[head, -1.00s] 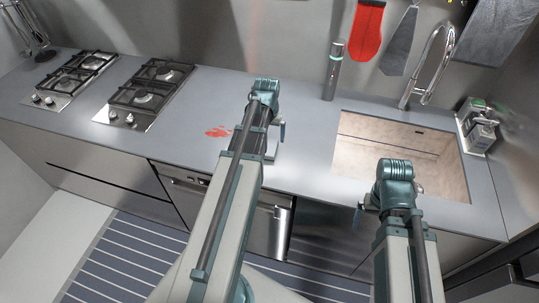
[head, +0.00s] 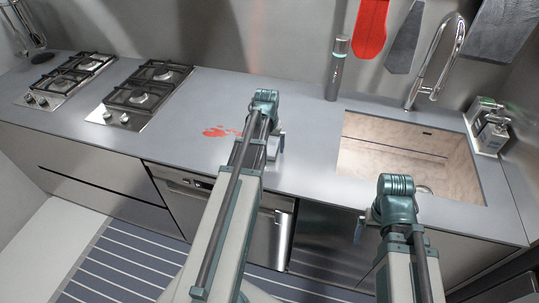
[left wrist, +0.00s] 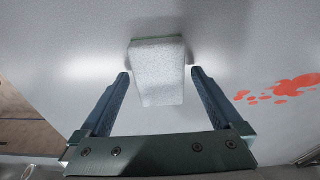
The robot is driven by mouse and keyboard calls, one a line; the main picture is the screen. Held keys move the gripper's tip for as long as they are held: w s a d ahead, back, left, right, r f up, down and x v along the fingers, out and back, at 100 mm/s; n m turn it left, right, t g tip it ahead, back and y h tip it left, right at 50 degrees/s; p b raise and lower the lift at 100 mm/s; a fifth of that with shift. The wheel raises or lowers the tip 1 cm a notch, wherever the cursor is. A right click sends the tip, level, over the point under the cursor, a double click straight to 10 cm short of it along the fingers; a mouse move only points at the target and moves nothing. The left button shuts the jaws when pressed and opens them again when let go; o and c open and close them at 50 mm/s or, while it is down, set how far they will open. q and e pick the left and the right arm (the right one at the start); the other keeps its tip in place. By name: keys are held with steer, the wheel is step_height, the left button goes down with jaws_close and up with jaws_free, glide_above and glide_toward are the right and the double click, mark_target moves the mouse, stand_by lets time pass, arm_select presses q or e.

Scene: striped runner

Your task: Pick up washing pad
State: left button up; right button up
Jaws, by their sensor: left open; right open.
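The washing pad (left wrist: 158,73), a pale grey-white block with a green edge along its far side, shows in the left wrist view on the grey counter. It lies between the fingers of my left gripper (left wrist: 160,76), which is open, with a gap on each side of the pad. In the head view my left gripper (head: 274,143) is over the counter, left of the sink, and I cannot make out the pad there. My right gripper (head: 361,226) is open in front of the sink, its fingers mostly hidden by my arm.
A red stain (head: 222,132) marks the counter left of my left gripper. A sink (head: 385,160) with a tall tap (head: 447,60) is at the right. A grey cylinder (head: 336,72) stands behind. Stove burners (head: 140,97) are at the left.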

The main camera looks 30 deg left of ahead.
mark_target(270, 146)
arm_select(q)
steer(key=shift+w+f, duration=0.1)
steer(key=shift+f, duration=0.3)
steer(key=shift+r, duration=0.1)
arm_select(e)
steer(key=shift+f, duration=0.3)
arm_select(q)
steer(key=c, duration=1.3)
steer(key=shift+o, duration=0.2)
steer(key=shift+r+p, duration=0.45)
steer(key=shift+p, duration=0.05)
step_height(270, 146, up, 3)
steer(key=p, duration=0.2)
steer(key=shift+f+p, duration=0.15)
steer(key=shift+p, duration=0.2)
steer(key=s+d, duration=0.3)
steer(key=d, duration=0.1)
steer(key=s+d+r+p, duration=0.1)
steer(key=s+d, duration=0.6)
steer(key=d, duration=0.1)
steer(key=shift+s+d+r, duration=0.1)
steer(key=shift+s+r, duration=0.1)
steer(key=shift+s, duration=0.05)
arm_select(e)
step_height(270, 146, up, 5)
